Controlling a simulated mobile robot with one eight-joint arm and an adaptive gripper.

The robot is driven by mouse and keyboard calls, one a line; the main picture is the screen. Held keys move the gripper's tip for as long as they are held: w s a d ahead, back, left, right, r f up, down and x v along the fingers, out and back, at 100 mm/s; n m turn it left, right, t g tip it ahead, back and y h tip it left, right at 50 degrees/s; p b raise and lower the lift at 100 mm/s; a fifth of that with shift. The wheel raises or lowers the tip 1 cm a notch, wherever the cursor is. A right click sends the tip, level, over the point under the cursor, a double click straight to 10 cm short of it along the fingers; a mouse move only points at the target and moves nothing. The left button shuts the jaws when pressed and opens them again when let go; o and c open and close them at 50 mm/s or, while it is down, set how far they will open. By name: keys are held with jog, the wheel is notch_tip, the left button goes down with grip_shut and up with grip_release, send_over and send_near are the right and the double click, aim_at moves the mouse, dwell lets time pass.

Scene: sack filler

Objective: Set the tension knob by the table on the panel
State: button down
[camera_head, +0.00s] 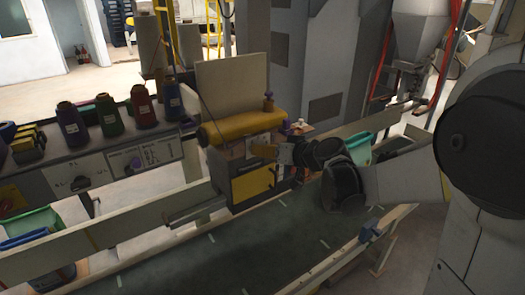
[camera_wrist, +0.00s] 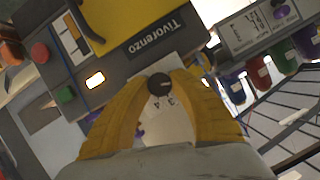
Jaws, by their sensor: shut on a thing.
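The tension knob (camera_wrist: 159,84) is a small dark round cap over a white dial (camera_wrist: 165,122); the figures 3 and 4 show between my fingers. The rest of the dial is hidden. My gripper (camera_wrist: 162,90) has its yellow fingers closed on the knob from both sides. In the head view my gripper (camera_head: 266,151) is at the front of the yellow-topped sewing head (camera_head: 238,128), and the knob is hidden there. The white panel with a printed table (camera_head: 161,150) is on the rail at left; it also shows in the wrist view (camera_wrist: 246,33), too small to read surely.
A red button (camera_wrist: 40,53), a green button (camera_wrist: 66,94) and a lit switch (camera_wrist: 95,80) are close to the knob. Coloured thread cones (camera_head: 107,115) stand on the rail at left. A dark conveyor belt (camera_head: 240,255) runs below my arm.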

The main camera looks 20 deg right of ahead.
jog(key=m+y+b, duration=0.1)
jog(key=m+y, duration=0.1)
jog(key=m, duration=0.2)
jog(key=shift+f+y, duration=0.1)
jog(key=shift+y, duration=0.2)
jog(key=shift+b, duration=0.3)
dwell(0.3)
jog(key=c, duration=1.1)
grip_release()
jog(key=shift+s+d, duration=0.1)
jog(key=v, duration=1.2)
